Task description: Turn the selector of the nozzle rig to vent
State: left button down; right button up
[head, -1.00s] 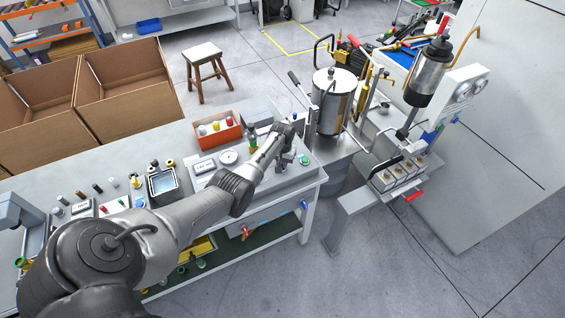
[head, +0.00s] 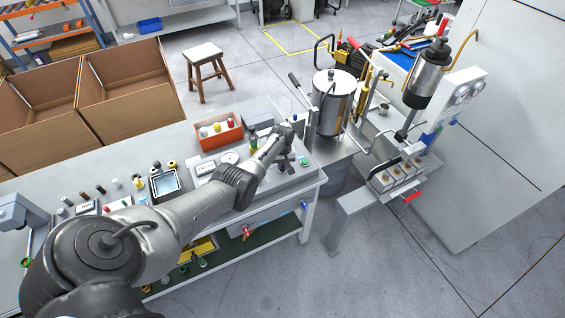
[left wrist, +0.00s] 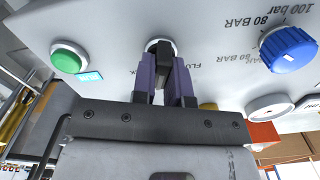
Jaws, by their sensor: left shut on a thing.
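The nozzle rig (head: 262,187) is a pale panel box on the right end of the bench. In the left wrist view its panel (left wrist: 225,25) carries a green button (left wrist: 68,57), a blue knob (left wrist: 288,49) and printed pressure marks. My left gripper (head: 284,163) is over this panel. In the left wrist view its purple fingers (left wrist: 163,82) are shut on a small dark selector (left wrist: 159,46) with a pale ring around its base. The fingers hide most of the selector, and I cannot read its setting. My right gripper is not in view.
An orange bin (head: 219,132) with several fittings stands behind the rig. A steel tank (head: 332,100) stands close to its right. Small parts and a square tray (head: 164,184) lie along the bench to the left. Open floor lies in front of the bench.

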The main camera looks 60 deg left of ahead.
pick_arm(q)
jog(key=n, duration=0.3)
jog(key=shift+p, duration=0.35)
jog(key=shift+s, duration=0.1)
jog(key=shift+n, duration=0.4)
jog(key=c, duration=1.1)
grip_release()
jog(key=shift+c, duration=0.2)
